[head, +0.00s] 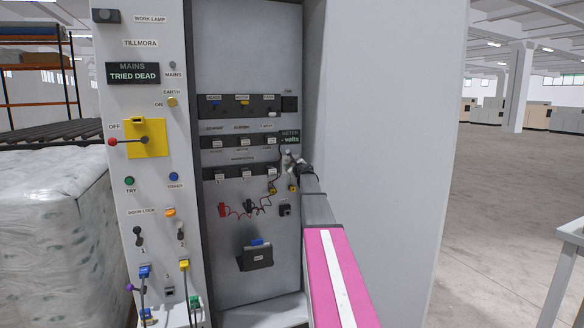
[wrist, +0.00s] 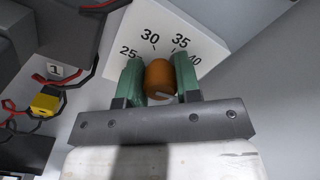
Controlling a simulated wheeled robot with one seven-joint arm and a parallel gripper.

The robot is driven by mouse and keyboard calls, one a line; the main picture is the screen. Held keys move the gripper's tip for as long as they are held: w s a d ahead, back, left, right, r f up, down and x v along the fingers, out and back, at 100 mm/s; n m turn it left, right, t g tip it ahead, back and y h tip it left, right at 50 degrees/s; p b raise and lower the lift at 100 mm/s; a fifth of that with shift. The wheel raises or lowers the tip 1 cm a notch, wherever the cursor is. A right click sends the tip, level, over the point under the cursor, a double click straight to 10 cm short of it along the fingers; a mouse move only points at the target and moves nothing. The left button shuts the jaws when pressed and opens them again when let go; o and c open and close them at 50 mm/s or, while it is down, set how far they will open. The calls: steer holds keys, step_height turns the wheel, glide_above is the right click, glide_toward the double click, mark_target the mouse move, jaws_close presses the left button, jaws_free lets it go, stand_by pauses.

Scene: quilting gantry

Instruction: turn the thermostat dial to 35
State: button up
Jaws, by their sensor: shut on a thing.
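The orange thermostat dial (wrist: 160,78) stands on a white scale plate (wrist: 200,22) in the wrist view. The plate is tilted in the picture and shows the numbers 25, 30, 35 and 40 with short black ticks. My gripper (wrist: 160,72) is shut on the dial, one green finger on each side. A small pale mark shows on the dial's face, but I cannot tell which number it points to. In the head view my gripper (head: 293,160) is at the right side of the cabinet's inner panel, and the dial is hidden there.
A yellow block (wrist: 44,102) and red and black leads hang left of the dial in the wrist view. In the head view, a black meter box (head: 256,258) sits low on the panel. The cabinet's right wall (head: 390,130) stands close beside my arm.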

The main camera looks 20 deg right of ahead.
steer(key=n, duration=0.8)
steer(key=shift+n, duration=0.3)
steer(key=n, duration=0.3)
steer(key=shift+f+n, duration=0.1)
steer(key=shift+n, duration=2.1)
steer(key=o, duration=0.9)
